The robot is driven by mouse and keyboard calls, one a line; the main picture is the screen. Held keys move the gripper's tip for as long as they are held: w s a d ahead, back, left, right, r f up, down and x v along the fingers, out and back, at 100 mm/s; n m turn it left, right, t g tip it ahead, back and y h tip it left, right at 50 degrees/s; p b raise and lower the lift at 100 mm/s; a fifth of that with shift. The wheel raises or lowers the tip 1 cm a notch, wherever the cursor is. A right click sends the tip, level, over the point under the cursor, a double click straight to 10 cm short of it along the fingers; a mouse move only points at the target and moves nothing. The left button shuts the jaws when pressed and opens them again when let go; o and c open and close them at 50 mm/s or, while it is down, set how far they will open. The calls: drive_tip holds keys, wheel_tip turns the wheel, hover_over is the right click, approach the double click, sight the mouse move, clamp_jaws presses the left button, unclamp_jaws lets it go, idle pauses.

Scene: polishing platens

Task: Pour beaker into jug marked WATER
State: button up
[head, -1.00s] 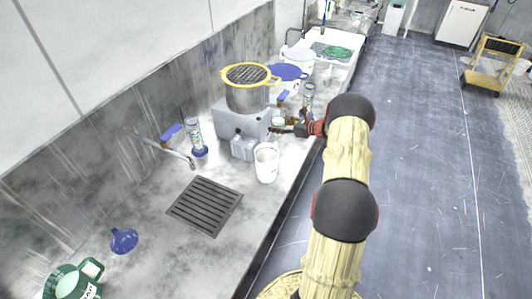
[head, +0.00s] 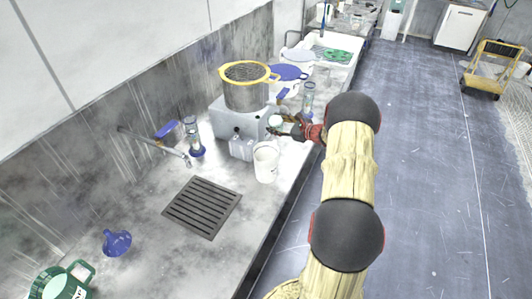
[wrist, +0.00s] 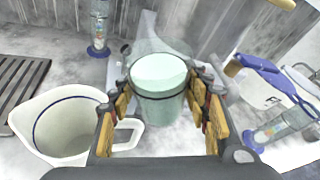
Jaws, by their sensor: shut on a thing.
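My gripper (wrist: 165,105) is shut on a clear beaker (wrist: 160,92), one finger on each side. The beaker holds pale liquid and looks upright. In the head view the beaker (head: 276,120) is small beside the metal block, with my gripper (head: 287,130) at its right. A white jug (head: 266,165) stands on the counter nearer than the beaker; the wrist view shows this jug (wrist: 50,140) open, blue-rimmed, left of my gripper. I read no mark on it. A green jug (head: 52,284) at the lower left bears a white label, cut off and unreadable.
A steel pot with yellow rim (head: 246,92) stands on a grey block behind the beaker. A drain grate (head: 202,206) and blue funnel (head: 116,243) lie in front.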

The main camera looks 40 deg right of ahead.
drive_tip(key=shift+f+b, duration=0.1)
drive_tip(key=shift+b, duration=0.25)
drive_tip(key=shift+a+f+n+b, duration=0.1)
drive_tip(key=shift+a+n+b, duration=0.1)
drive_tip(key=shift+n+b, duration=0.15)
drive_tip(key=shift+s, duration=0.1)
drive_tip(key=shift+a+f+t+h+b, duration=0.15)
drive_tip(key=shift+t+h+b, duration=0.15)
drive_tip(key=shift+b, duration=0.35)
drive_tip(key=shift+n, duration=0.25)
drive_tip(key=shift+s+a+b, duration=0.1)
drive_tip(key=shift+a+b, duration=0.1)
drive_tip(key=shift+b, duration=0.2)
drive_tip(key=shift+s+a+r+n+t+b, duration=0.25)
drive_tip(key=shift+a+r+n+b, duration=0.3)
drive_tip(key=shift+b, duration=0.3)
drive_tip(key=shift+f+n+t+h+b, duration=0.7)
drive_tip(key=shift+n+b, duration=0.65)
drive_tip(key=shift+b, duration=1.7)
drive_tip(key=shift+a+r+n+t+b, duration=0.1)
drive_tip(key=shift+r+n+t+b, duration=0.3)
drive_tip(key=shift+n+b, duration=0.45)
drive_tip(key=shift+r+n+t+b, duration=0.35)
drive_tip(key=shift+n+b, duration=0.3)
drive_tip(key=shift+b, duration=0.4)
